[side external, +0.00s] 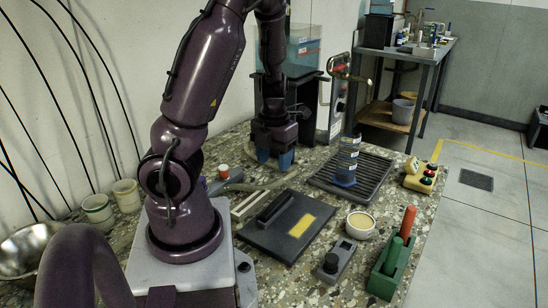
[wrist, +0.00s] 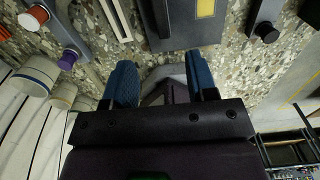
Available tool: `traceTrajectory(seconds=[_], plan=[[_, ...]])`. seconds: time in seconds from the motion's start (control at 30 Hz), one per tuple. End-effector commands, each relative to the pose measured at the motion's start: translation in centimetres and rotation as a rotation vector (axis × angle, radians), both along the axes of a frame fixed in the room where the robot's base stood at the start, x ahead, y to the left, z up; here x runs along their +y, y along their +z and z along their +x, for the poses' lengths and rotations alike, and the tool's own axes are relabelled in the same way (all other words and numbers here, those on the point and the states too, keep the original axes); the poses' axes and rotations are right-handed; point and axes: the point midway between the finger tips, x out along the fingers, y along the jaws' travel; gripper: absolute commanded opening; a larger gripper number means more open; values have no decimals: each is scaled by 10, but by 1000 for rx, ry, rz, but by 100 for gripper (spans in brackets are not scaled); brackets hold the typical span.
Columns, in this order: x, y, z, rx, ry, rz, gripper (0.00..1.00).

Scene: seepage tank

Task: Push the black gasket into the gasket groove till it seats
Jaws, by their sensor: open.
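My gripper (side external: 275,160) is low over the stone worktop in the side view, in front of the clear tank. In the wrist view its two blue fingertips (wrist: 162,78) are spread apart, with a grey curved tube showing between and beyond them. Nothing is held between the fingers. A dark plate (side external: 300,245) with a raised black bar (side external: 274,207) and a yellow label lies nearer the side camera; the plate also shows in the wrist view (wrist: 190,38). A pale slotted strip (side external: 247,204) lies beside it. I cannot surely identify the black gasket or its groove.
The tank (side external: 303,50) stands against the wall behind my gripper. A blue block (side external: 346,160) stands on a black ribbed tray (side external: 375,172). A knobbed grey box (side external: 336,262), a yellow-filled cup (side external: 360,223) and a green holder (side external: 388,270) occupy the front right. A grey tube (side external: 262,185) curves near my gripper.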

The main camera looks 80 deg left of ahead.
Motion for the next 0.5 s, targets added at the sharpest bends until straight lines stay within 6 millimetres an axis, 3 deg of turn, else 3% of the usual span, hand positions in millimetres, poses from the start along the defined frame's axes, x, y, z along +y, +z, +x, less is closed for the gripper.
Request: traceTrajectory(seconds=[0.23, 0.47, 0.5], plan=[[0, 0, 0, 0, 0, 0, 52], [9, -3, -11, 11, 48, -4, 2], [12, -5, -13, 17, 59, -7, 0]])
